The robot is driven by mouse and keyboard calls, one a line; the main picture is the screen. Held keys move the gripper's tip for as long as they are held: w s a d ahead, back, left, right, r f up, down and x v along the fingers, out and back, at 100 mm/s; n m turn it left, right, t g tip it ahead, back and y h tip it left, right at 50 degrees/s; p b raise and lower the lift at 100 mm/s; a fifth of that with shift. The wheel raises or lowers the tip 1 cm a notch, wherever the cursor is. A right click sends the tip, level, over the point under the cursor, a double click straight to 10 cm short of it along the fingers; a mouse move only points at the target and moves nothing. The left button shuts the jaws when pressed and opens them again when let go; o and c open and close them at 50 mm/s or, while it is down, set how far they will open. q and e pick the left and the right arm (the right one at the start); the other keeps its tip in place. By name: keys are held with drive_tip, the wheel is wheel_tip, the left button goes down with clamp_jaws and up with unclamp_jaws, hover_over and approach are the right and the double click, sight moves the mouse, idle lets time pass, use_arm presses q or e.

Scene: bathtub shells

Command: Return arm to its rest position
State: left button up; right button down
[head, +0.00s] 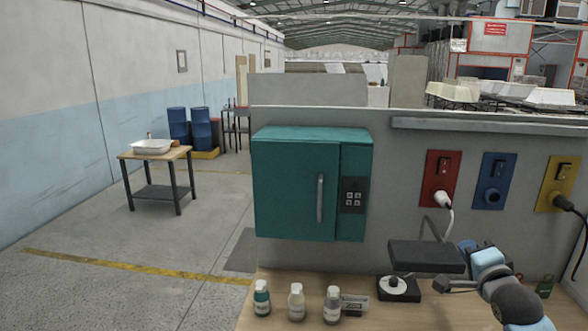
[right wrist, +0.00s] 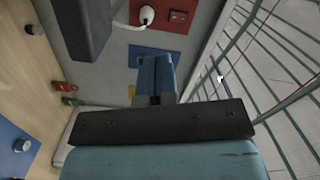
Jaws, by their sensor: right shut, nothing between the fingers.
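My right arm comes in from the lower right of the head view. Its blue gripper (head: 467,244) is in front of the grey panel, beside a dark block-shaped head (head: 426,257) above the table. Whether the two touch cannot be told. In the right wrist view the blue fingers (right wrist: 155,73) are together with nothing between them. They point towards the wall panel, over its blue socket plate (right wrist: 138,52). My left gripper is not in view.
On the wooden table (head: 270,318) stand several small bottles (head: 297,302) and a dark base with a white dial (head: 397,286). A teal cabinet (head: 295,185) hangs on the panel. Red (head: 443,165) and yellow (head: 558,180) socket plates hold plugs. Wire mesh (right wrist: 275,70) runs along the right in the wrist view.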

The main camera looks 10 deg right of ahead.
drive_tip(key=s+a+f+n+g+y, duration=0.15)
drive_tip(key=a+f+n, duration=0.35)
drive_tip(key=f, duration=0.7)
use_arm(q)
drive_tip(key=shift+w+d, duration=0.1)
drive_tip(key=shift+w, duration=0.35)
use_arm(e)
drive_tip(key=s+a+f+n+g+y, duration=0.5)
drive_tip(key=s+a+f+n, duration=0.9)
drive_tip(key=s+a+f, duration=0.8)
wheel_tip(320, 180, down, 3)
drive_tip(key=shift+s+f, duration=0.15)
drive_tip(key=shift+s, duration=0.5)
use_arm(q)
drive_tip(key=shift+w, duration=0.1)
use_arm(e)
drive_tip(key=shift+d, duration=0.1)
drive_tip(key=c, duration=1.8)
unclamp_jaws()
